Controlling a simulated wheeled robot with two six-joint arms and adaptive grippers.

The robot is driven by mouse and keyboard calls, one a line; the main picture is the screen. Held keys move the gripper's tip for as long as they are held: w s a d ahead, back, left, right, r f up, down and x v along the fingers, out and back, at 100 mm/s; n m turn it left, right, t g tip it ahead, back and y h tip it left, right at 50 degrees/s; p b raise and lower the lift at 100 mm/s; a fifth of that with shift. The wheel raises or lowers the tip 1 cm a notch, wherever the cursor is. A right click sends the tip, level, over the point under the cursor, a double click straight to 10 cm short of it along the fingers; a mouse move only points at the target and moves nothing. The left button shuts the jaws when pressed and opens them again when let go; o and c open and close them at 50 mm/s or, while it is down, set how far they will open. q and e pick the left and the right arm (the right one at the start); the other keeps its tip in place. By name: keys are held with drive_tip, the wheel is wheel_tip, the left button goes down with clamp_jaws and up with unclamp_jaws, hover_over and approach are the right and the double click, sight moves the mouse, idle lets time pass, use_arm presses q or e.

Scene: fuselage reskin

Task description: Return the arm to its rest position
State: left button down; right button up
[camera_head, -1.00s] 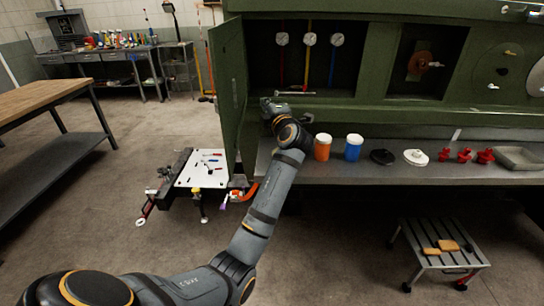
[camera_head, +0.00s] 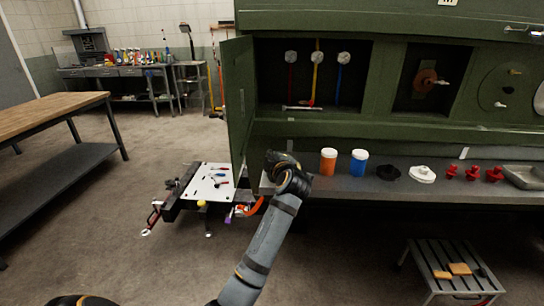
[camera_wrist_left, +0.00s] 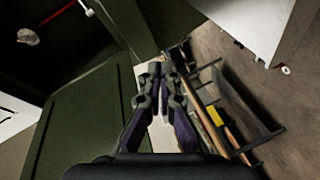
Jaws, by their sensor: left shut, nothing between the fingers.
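My left arm reaches up from the bottom of the head view. Its gripper (camera_head: 281,160) is just right of the green cabinet door's lower edge, in front of the grey shelf. In the left wrist view the gripper (camera_wrist_left: 160,78) points away with its fingers close together. It is shut and holds nothing. The fingertips are partly hidden in the head view. My right gripper does not show in either view.
The open green door (camera_head: 239,105) stands close to the left gripper. An orange jar (camera_head: 328,162) and a blue jar (camera_head: 359,163) stand on the shelf to its right. A white-topped cart (camera_head: 208,184) is at lower left. A step stool (camera_head: 455,270) is at lower right.

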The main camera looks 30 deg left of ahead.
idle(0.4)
use_arm(q)
drive_tip(key=s+d+f+m+g+h, duration=0.1)
drive_tip(key=s+d+f+m+h, duration=0.2)
drive_tip(key=s+f+m, duration=0.45)
drive_tip(key=s+d+f+m+g+h, duration=0.2)
drive_tip(key=s+f+m, duration=0.15)
drive_tip(key=f, duration=0.65)
drive_tip(key=s+d+f+m+g+h, duration=0.1)
drive_tip(key=s+d+f+m+h, duration=0.2)
drive_tip(key=s, duration=0.4)
drive_tip(key=s+d+f+m+g+h, duration=0.1)
drive_tip(key=s+d+f+m+g, duration=0.15)
drive_tip(key=s+m, duration=0.35)
drive_tip(key=s+d+f+m+g+h, duration=0.1)
drive_tip(key=s+d+f+m+h, duration=0.2)
drive_tip(key=s, duration=0.5)
drive_tip(key=s+a+f+g+y+p, duration=0.1)
drive_tip(key=s+f, duration=0.1)
drive_tip(key=f, duration=1.2)
drive_tip(key=s+a+f+y+p, duration=0.1)
drive_tip(key=f, duration=1.3)
drive_tip(key=s+f, duration=0.6)
drive_tip(key=s, duration=0.3)
drive_tip(key=s+f+g+p, duration=0.1)
drive_tip(key=s+f, duration=0.5)
drive_tip(key=s, duration=0.3)
drive_tip(key=shift+a+f+h, duration=0.25)
drive_tip(key=shift+a+h, duration=0.05)
drive_tip(key=shift+a, duration=0.15)
